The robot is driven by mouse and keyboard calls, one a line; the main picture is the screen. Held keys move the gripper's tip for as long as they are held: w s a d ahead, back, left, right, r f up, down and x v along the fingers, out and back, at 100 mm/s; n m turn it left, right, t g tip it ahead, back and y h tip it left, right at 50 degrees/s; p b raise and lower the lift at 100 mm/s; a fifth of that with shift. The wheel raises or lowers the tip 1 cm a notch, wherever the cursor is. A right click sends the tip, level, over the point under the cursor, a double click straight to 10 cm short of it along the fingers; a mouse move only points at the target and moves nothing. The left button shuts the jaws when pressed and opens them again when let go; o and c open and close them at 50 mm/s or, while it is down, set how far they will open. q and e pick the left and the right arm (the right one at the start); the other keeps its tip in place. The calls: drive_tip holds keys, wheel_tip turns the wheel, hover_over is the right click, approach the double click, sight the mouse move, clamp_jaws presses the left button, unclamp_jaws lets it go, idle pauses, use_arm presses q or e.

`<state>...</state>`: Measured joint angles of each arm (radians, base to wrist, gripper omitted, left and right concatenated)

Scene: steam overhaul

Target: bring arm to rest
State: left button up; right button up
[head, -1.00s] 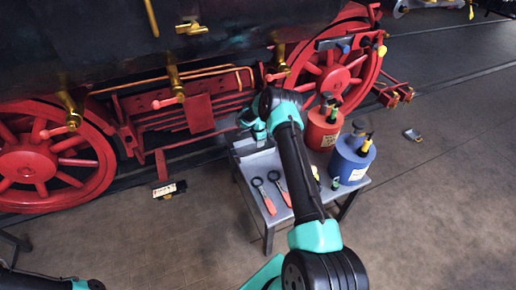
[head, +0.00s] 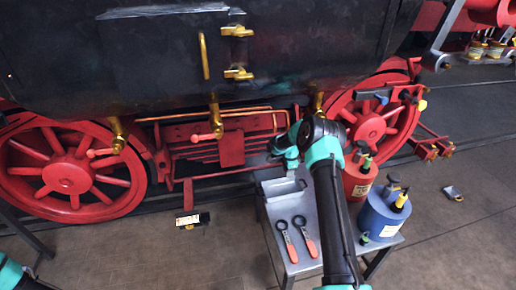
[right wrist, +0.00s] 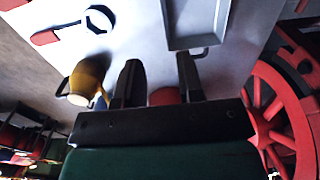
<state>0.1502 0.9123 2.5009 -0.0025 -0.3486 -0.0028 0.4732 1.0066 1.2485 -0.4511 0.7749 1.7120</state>
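My right arm reaches over the small grey metal table (head: 283,232). Its gripper (head: 285,152) is above the back left of that table, partly hidden by my wrist in the head view. In the right wrist view the two dark fingers (right wrist: 158,82) are apart, with the pale table top showing between them and nothing held. A shallow grey tray (head: 283,190) lies on the table close to the gripper; it also shows in the right wrist view (right wrist: 193,22). Only part of my left arm shows at the lower left of the head view; its gripper is out of view.
Two red-handled ring wrenches (head: 306,237) lie on the table. A red bucket (head: 358,182) and a blue bucket (head: 380,217) holding tools stand right of my arm. The locomotive's red wheel (head: 70,175) and dark body (head: 150,60) are behind.

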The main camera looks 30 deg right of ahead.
drive_tip(key=s+a+f+n+y, duration=0.1)
drive_tip(key=s+a+f+n, duration=0.15)
drive_tip(key=a, duration=0.55)
drive_tip(key=s+a+f+n+y, duration=0.1)
drive_tip(key=s+a+f+n, duration=0.2)
drive_tip(key=a, duration=0.4)
drive_tip(key=s+a+f+n+y, duration=0.1)
drive_tip(key=s+a+n, duration=0.25)
drive_tip(key=a, duration=0.45)
drive_tip(key=s+a+r+n, duration=0.1)
drive_tip(key=s+a+n, duration=0.4)
drive_tip(key=s, duration=0.5)
drive_tip(key=s+a+r+n, duration=0.2)
drive_tip(key=s+a+n, duration=0.3)
drive_tip(key=s+a, duration=0.4)
drive_tip(key=shift+s+n+t+y, duration=0.4)
drive_tip(key=shift+s, duration=0.8)
